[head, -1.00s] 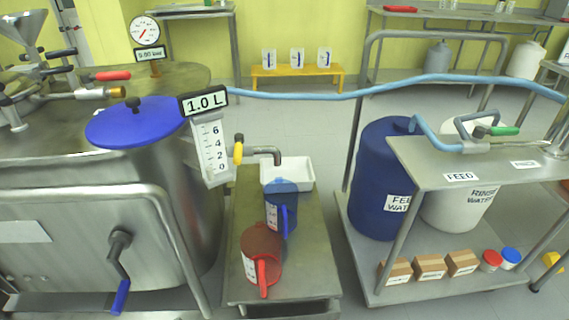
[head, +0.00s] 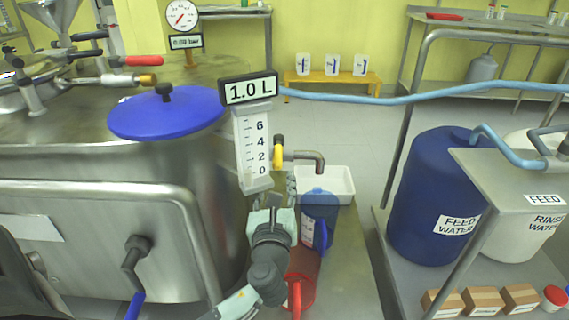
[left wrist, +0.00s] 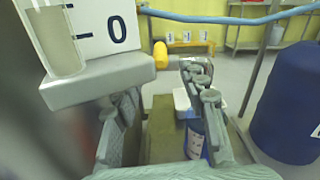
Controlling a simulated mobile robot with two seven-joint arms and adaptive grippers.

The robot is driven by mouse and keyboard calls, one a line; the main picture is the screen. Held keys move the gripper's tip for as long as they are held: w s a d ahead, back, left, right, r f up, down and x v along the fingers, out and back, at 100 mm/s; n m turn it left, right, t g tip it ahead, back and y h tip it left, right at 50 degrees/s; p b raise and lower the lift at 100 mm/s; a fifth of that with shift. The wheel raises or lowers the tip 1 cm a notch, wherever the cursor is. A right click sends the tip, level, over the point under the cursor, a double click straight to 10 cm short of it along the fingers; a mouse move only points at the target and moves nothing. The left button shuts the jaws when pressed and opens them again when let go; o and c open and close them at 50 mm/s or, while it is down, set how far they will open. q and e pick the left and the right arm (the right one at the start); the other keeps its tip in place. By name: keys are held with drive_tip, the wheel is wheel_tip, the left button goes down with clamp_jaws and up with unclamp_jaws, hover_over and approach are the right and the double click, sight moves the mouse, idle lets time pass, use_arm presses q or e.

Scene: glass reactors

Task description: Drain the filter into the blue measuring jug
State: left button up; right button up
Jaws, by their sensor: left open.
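The steel filter vessel (head: 110,240) stands at the left, with a drain spout (head: 305,157) and a yellow valve handle (head: 278,154). The blue measuring jug (head: 320,208) stands upright below the spout, partly hidden by my gripper. My left gripper (head: 282,188) is open and empty, just below and in front of the handle, apart from it. In the left wrist view the yellow handle (left wrist: 160,55) shows beyond the open fingers (left wrist: 158,100), and the blue jug (left wrist: 194,140) shows behind the right finger.
A red jug (head: 302,275) stands close to my arm on the same stand. A white tray (head: 340,182) lies behind the blue jug. The scale plate (head: 254,150) hangs just left of the handle. A cart with a blue drum (head: 430,200) stands at the right.

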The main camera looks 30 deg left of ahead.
sight(277, 169)
use_arm(q)
drive_tip(key=x, duration=0.7)
drive_tip(key=shift+w+a, duration=0.15)
drive_tip(key=shift+w, duration=0.05)
clamp_jaws()
